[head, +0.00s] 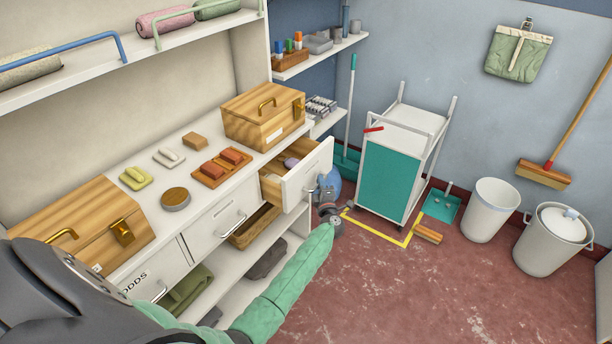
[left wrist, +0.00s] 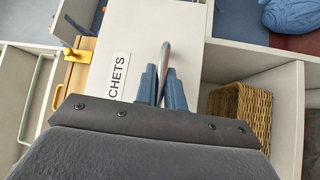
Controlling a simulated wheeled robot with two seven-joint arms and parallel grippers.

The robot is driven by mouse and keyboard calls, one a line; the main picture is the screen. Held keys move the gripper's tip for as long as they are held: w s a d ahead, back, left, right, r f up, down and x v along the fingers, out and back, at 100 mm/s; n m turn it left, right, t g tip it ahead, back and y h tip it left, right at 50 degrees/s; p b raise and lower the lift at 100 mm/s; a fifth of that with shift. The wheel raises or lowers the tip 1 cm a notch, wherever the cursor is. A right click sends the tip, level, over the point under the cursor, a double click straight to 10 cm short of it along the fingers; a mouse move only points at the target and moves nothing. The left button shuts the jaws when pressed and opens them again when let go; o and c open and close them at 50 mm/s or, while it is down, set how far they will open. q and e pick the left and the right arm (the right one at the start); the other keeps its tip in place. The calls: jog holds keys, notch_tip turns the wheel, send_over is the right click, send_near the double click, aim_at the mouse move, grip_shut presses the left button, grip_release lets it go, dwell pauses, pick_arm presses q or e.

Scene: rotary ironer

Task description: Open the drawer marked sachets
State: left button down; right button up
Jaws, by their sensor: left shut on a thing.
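The sachets drawer (head: 310,178) is pulled out from the white counter, and small items show inside it. In the left wrist view its white front (left wrist: 187,28) carries a label (left wrist: 119,76) of which "CHETS" can be read. My left gripper (head: 321,197) is at the drawer front, and its blue fingers (left wrist: 164,88) are shut on the drawer's metal handle (left wrist: 167,57). My right gripper is not in view.
A second closed drawer (head: 216,222) lies to the left, with a wicker basket (head: 255,226) on the shelf below. A white trolley with a teal panel (head: 390,180) stands beyond the drawer. Red floor (head: 400,290) is clear in front.

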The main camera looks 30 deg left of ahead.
pick_arm(q)
jog(key=s+d, duration=0.1)
jog(key=d, duration=1.1)
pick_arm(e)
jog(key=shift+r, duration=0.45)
pick_arm(q)
jog(key=shift+f, duration=0.15)
jog(key=c, duration=1.5)
grip_release()
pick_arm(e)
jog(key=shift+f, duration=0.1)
